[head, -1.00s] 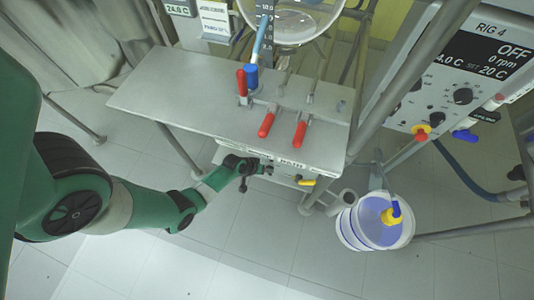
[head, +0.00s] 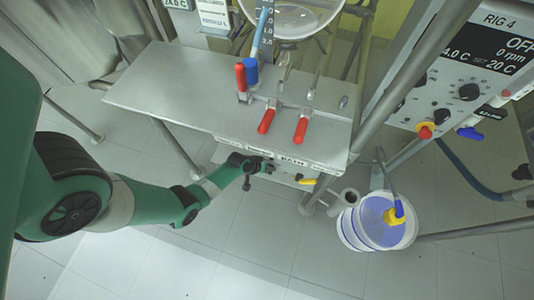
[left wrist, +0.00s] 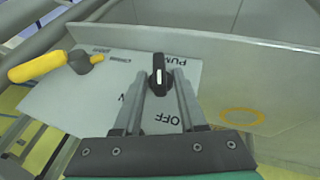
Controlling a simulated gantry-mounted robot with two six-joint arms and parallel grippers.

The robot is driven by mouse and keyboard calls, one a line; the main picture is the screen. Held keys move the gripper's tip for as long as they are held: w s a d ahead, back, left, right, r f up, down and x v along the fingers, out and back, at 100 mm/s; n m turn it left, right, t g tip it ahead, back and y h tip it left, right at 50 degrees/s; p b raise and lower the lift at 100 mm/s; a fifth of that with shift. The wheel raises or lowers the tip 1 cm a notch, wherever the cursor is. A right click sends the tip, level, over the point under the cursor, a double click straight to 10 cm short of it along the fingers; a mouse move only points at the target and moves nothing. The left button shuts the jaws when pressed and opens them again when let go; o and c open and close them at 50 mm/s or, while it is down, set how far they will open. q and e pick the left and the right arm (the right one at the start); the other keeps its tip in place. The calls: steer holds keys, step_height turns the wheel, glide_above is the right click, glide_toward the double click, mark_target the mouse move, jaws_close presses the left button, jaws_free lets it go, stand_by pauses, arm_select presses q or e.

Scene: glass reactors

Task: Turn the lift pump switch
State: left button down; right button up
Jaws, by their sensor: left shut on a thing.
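The lift pump switch (left wrist: 159,72) is a black knob with a white mark, on a pale panel (left wrist: 60,105) below the steel table. In the left wrist view, upside-down lettering beside it reads "PUM…" and "OFF". My left gripper (left wrist: 160,85) has its two fingers on either side of the knob and is shut on it. In the head view my left gripper (head: 265,167) is at the panel under the table's front edge, and the knob is mostly hidden there. My right gripper is not in view.
A yellow-handled valve (left wrist: 38,67) sits beside the switch on the panel. The steel table (head: 165,92) carries red-handled valves (head: 266,121) above. A bucket of blue liquid (head: 378,228) stands on the floor at right, below the rig control box (head: 450,85).

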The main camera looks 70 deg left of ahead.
arm_select(q)
steer(key=shift+w+d+r+g+p, duration=0.1)
steer(key=shift+r+g+p, duration=0.05)
steer(key=shift+g+p, duration=0.3)
steer(key=shift+w+g+y+p, duration=0.15)
steer(key=shift+g+y+p, duration=0.15)
steer(key=shift+g+y, duration=0.2)
steer(key=shift+w+d+m+g+y+b, duration=0.2)
steer(key=shift+m+g+y+b, duration=0.25)
steer(key=shift+g+y, duration=0.5)
steer(key=shift+d+m+g+y, duration=0.1)
steer(key=shift+m+g+y, duration=0.15)
steer(key=shift+g+y, duration=0.4)
steer(key=shift+g, duration=0.25)
